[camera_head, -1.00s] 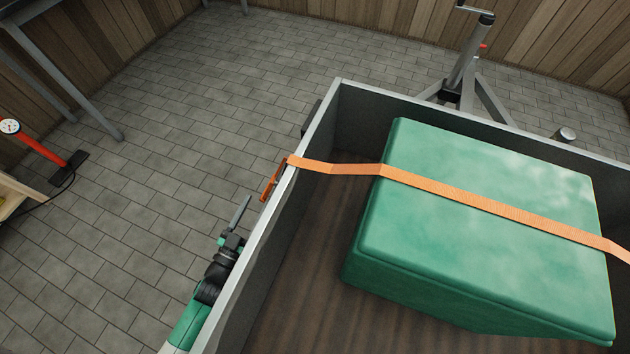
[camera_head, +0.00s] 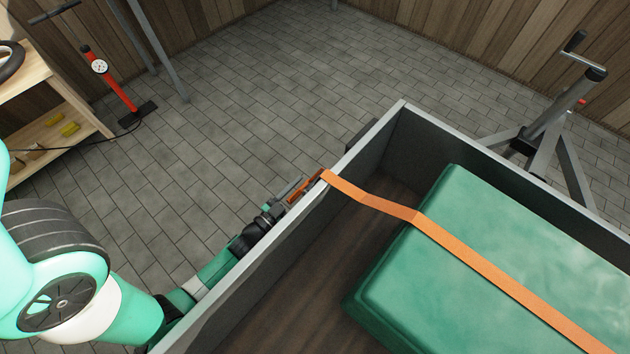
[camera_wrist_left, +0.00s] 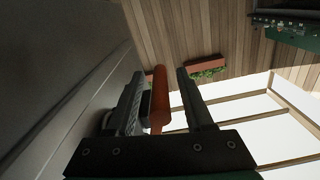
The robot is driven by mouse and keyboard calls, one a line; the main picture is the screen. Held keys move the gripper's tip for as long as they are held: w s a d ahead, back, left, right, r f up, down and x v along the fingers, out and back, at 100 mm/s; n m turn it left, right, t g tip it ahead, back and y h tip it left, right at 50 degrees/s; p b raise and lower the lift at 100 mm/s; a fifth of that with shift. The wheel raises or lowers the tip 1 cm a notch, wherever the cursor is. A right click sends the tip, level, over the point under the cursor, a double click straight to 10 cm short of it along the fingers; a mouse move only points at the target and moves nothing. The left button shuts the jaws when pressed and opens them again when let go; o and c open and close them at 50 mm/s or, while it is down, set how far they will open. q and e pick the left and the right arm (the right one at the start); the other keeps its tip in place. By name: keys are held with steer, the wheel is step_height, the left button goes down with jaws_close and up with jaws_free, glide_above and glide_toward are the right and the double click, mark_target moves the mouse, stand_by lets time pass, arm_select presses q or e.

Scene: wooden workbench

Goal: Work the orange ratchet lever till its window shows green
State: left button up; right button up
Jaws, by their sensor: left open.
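The orange ratchet lever (camera_head: 306,186) sits on the outer side of the grey trailer wall, at the end of the orange strap (camera_head: 390,207). My left gripper (camera_head: 291,191) is open beside the trailer wall, at the lever. In the left wrist view, the orange lever (camera_wrist_left: 160,98) stands between the two open fingers of my left gripper (camera_wrist_left: 160,95), closer to the left finger; I cannot tell whether they touch. The ratchet's window does not show in either view. My right gripper is not in view.
The trailer's wall rim (camera_head: 372,138) runs close along my left arm. A green covered load (camera_head: 520,240) lies inside under the strap. The tiled floor (camera_head: 200,160) left of the trailer is clear. A red pump (camera_head: 115,85) and a wooden shelf (camera_head: 85,112) stand at the far left.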

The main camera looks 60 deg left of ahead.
arm_select(q)
steer(key=shift+w+a, duration=0.15)
steer(key=shift+w, duration=0.2)
steer(key=shift+s+f, duration=0.1)
steer(key=shift+s, duration=0.15)
steer(key=shift+c, duration=0.4)
jaws_close()
stand_by(0.5)
